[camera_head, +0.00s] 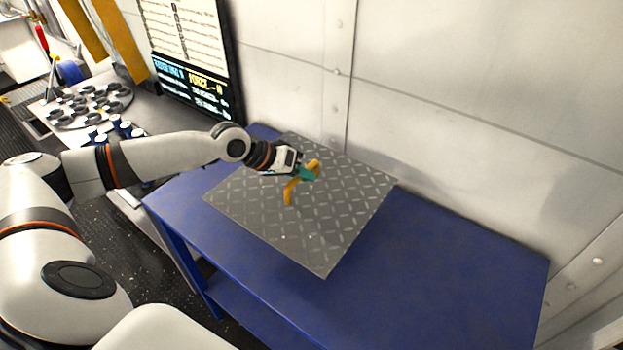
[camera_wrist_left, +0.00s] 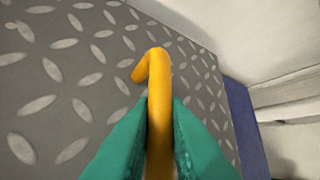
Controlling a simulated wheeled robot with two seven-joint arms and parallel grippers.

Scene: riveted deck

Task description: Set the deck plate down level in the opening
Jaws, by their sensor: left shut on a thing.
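The deck plate (camera_head: 340,215) is a grey square sheet with a raised tread pattern. It is over the blue table in the head view; I cannot tell whether it touches the top. A yellow curved handle (camera_head: 290,190) stands up from its middle. My left gripper (camera_head: 308,174) has green fingertips and is shut on the handle. In the left wrist view the yellow handle (camera_wrist_left: 158,110) runs between the two green fingers, with the tread plate (camera_wrist_left: 85,60) behind it. The opening is not visible in these frames. My right gripper is not in view.
The blue table (camera_head: 450,275) has bare room at its right and front. A pale riveted wall (camera_head: 460,110) stands behind it. A dark screen (camera_head: 190,55) hangs at the back left. A grey bench with round dark parts (camera_head: 90,105) is at the left.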

